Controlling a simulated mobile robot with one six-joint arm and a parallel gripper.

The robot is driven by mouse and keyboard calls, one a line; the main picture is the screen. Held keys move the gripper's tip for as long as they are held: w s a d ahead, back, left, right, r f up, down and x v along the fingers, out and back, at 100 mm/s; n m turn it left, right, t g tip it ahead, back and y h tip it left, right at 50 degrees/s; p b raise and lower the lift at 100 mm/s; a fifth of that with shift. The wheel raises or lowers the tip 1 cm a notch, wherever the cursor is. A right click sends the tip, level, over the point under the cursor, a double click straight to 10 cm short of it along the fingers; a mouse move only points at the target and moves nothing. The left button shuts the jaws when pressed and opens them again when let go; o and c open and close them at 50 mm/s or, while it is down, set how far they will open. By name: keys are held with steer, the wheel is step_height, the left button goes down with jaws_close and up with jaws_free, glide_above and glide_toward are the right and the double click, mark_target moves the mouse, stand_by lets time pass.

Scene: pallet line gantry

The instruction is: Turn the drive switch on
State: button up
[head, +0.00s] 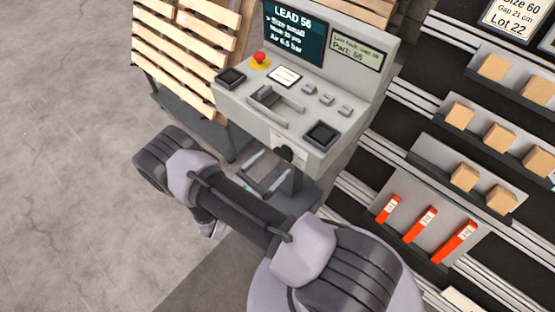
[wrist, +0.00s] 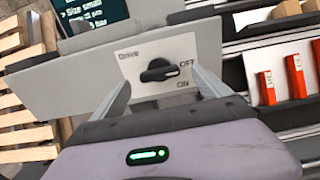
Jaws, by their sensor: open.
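The drive switch (wrist: 160,71) is a black rotary knob on a white plate on the console's front face. The plate (wrist: 203,40) reads "Drive", with "OFF" at upper right and "ON" at lower right. The knob's handle lies roughly level, its narrow end pointing right; which label it is set to is hard to tell. In the head view the switch (head: 285,153) shows small below the console's top. My gripper (wrist: 160,88) is open, its two fingers on either side of the knob in the picture, with nothing between them held. It also shows in the head view (head: 267,166), just in front of the switch.
The console (head: 262,120) carries a red emergency button (head: 260,60), black pads, a handle, small buttons and two screens. Wooden pallets (head: 190,45) stand at the left. A rack at the right holds cardboard boxes (head: 499,137) and red blocks (head: 420,224). Open floor lies left.

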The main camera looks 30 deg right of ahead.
mark_target(281, 157)
steer(key=shift+x, duration=1.65)
steer(key=shift+w, duration=0.1)
steer(key=c, duration=1.4)
steer(key=shift+o, duration=0.2)
